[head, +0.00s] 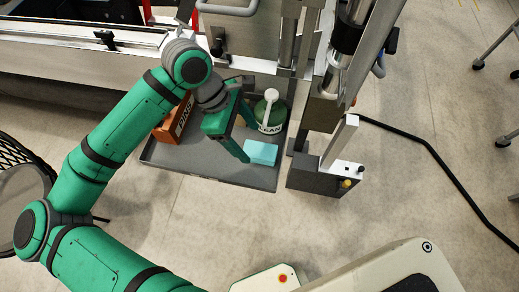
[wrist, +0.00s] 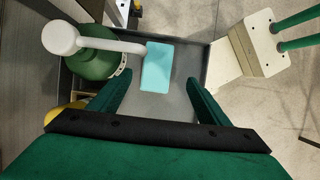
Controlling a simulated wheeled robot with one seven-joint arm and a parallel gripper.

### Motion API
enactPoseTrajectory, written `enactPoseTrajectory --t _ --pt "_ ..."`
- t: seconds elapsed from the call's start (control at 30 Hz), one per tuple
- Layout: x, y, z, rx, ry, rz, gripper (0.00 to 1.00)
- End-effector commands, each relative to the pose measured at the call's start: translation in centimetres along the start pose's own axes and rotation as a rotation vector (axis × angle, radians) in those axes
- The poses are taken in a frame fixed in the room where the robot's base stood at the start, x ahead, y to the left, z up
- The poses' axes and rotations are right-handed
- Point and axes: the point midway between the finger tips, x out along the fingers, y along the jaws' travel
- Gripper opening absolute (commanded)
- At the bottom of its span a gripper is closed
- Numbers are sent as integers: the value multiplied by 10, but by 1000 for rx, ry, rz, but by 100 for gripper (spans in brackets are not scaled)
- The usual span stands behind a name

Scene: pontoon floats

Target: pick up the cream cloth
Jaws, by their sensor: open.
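I see no cloth of cream colour in either view. A flat, light-blue rectangular piece (head: 261,153) lies on the grey tray (head: 215,175); I cannot tell whether it is cloth or sponge. It also shows in the wrist view (wrist: 157,67), ahead of the gap between my fingers. My gripper (head: 246,138) is open above the tray, with nothing between its fingers. It also shows in the wrist view (wrist: 155,90). My arm and gripper hide part of the tray.
A green container (head: 278,118) with a white handle-like top stands beside the blue piece. An orange box (head: 165,130) is at the tray's left. A metal post (head: 335,75) and a dark block (head: 325,178) stand right of the tray.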

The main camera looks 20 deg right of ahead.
Motion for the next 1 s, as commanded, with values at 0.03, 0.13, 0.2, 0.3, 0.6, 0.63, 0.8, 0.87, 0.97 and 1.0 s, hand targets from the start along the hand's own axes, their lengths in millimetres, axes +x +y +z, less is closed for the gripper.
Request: enactPoseTrajectory --t 0.03,0.13,0.2,0.3,0.6,0.63,0.8,0.87,0.97,1.0 --pt "3 0 1 2 0 0 70" --pt "9 1 2 4 -2 -2 70" --pt "15 2 3 6 -3 -3 70" --pt "30 4 5 8 -4 -4 70" --pt "58 5 4 6 -1 -2 70" --pt "59 5 4 6 -1 -2 70" --pt "59 5 4 5 -1 -2 70" --pt "59 5 4 5 0 -2 70" --pt "59 5 4 5 0 -2 70" --pt "59 5 4 5 0 -2 70"
